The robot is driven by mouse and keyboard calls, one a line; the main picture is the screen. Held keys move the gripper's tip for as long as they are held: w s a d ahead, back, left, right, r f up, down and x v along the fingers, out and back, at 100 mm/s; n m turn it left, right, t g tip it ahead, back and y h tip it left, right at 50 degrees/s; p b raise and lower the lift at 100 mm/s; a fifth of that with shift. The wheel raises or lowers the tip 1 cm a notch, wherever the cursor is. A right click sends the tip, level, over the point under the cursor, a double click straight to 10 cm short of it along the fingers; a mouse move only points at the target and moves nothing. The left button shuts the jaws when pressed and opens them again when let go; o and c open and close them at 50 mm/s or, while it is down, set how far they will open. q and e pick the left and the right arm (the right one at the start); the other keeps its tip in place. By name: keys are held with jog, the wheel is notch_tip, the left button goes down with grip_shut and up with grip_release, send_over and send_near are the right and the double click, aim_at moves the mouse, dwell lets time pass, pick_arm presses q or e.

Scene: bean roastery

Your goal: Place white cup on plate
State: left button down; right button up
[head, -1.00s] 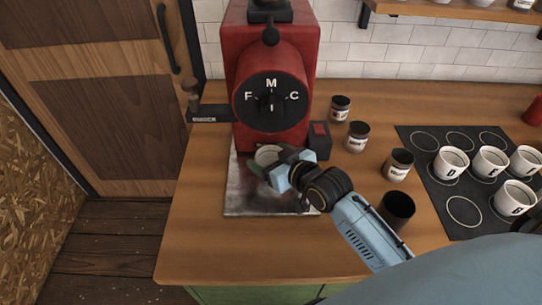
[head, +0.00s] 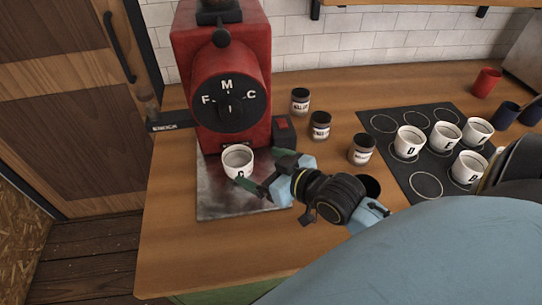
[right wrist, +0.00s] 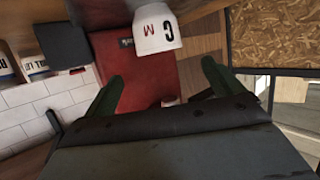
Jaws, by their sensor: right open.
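A white cup (head: 238,161) with a dark letter stands upright on the grey metal plate (head: 222,206) in front of the red grinder. My right gripper (head: 266,171) is open, its green fingers just right of the cup, with nothing held. In the right wrist view the lettered white cup (right wrist: 157,30) lies beyond the two spread fingers (right wrist: 162,86). Whether a finger still touches the cup is hard to tell. My left gripper is not in view.
The red grinder (head: 232,95) rises behind the cup. Small labelled jars (head: 320,126) stand to the right. A black mat (head: 381,123) holds several white cups further right. The counter's front left is clear.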

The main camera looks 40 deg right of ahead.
jog(key=shift+v, duration=1.2)
jog(key=shift+c, duration=0.3)
dwell(1.1)
